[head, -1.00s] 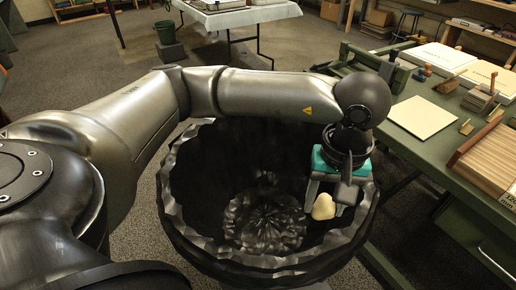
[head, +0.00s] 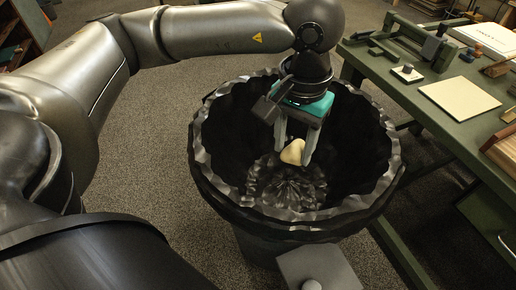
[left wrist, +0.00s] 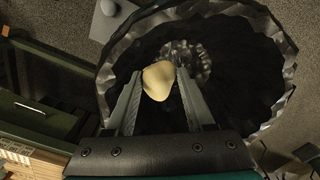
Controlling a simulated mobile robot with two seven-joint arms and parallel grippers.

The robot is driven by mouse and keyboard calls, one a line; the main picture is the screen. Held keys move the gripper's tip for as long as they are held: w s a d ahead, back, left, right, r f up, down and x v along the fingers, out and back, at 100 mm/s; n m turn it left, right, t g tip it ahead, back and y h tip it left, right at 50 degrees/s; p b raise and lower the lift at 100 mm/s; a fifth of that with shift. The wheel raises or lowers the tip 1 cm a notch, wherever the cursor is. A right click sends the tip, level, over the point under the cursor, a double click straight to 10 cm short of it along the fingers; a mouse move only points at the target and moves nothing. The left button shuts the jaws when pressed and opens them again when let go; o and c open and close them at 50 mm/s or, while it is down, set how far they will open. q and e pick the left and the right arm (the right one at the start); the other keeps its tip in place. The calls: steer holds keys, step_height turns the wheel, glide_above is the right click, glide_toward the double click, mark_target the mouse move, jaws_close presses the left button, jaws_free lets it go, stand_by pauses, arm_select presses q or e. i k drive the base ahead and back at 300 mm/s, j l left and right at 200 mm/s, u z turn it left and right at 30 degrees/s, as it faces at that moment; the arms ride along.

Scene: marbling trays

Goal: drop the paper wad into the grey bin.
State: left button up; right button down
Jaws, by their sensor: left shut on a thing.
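The paper wad (head: 292,152) is a small cream-coloured lump. My left gripper (head: 294,155) is shut on it and holds it over the open mouth of the bin. The bin (head: 212,185) is a wide round container with a dark liner whose crumpled rim shows grey. In the left wrist view the wad (left wrist: 158,80) sits between the two fingertips, with the bin's liner (left wrist: 262,75) behind it. The wad appears above the bin's bottom, inside the rim's outline; its exact height cannot be told. My right gripper is not in view.
A green workbench (head: 420,105) stands to the right of the bin, with a cream board (head: 459,97) and wooden pieces on it. A grey flat-topped object (head: 318,268) is at the front below the bin. Carpeted floor is open to the left of the bin.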

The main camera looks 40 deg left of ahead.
mark_target(282, 186)
steer(key=k+l+u, duration=0.15)
steer(key=u, duration=0.8)
steer(key=z, duration=1.5)
steer(key=k+j+z, duration=0.1)
steer(key=j, duration=0.35)
steer(key=k+j+z, duration=0.15)
steer(key=j, duration=0.35)
steer(key=j+z, duration=0.1)
steer(key=j, duration=0.35)
steer(key=i, duration=0.25)
